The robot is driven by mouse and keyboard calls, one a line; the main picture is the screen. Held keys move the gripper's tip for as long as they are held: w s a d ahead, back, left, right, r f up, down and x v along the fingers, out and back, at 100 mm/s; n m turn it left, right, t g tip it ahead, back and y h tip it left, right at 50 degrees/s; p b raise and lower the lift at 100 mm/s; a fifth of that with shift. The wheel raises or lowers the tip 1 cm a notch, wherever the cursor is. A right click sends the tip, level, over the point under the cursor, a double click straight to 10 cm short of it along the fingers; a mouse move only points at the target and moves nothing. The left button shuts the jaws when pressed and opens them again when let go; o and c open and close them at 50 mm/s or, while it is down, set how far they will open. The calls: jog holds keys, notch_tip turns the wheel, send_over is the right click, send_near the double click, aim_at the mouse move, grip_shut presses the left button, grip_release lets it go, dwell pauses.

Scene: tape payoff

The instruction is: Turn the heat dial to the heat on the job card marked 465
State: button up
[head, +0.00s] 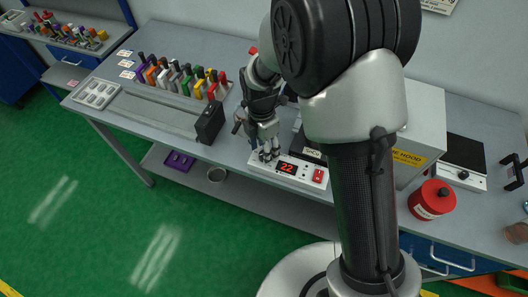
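A white control box (258,170) sits at the front edge of the bench. Its red display (286,168) reads 22, and a red switch (319,176) is at its right end. My gripper (268,156) points down at the left part of this box, with its fingertips at or just above the top. The heat dial is not visible; my fingers may cover it. I cannot tell whether they touch or hold anything. Small white cards (127,63) lie at the back left of the bench. Their print is too small to read, so I cannot pick out 465.
A rack of colourful-handled tools (185,80) stands behind a long grey rail with a black block (210,122), left of my gripper. A grey hood (420,125) with a yellow label, a red canister (432,199) and a white-based hotplate (460,176) stand right.

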jog(key=shift+f, duration=0.7)
jog(key=shift+c, duration=0.3)
jog(key=c, duration=1)
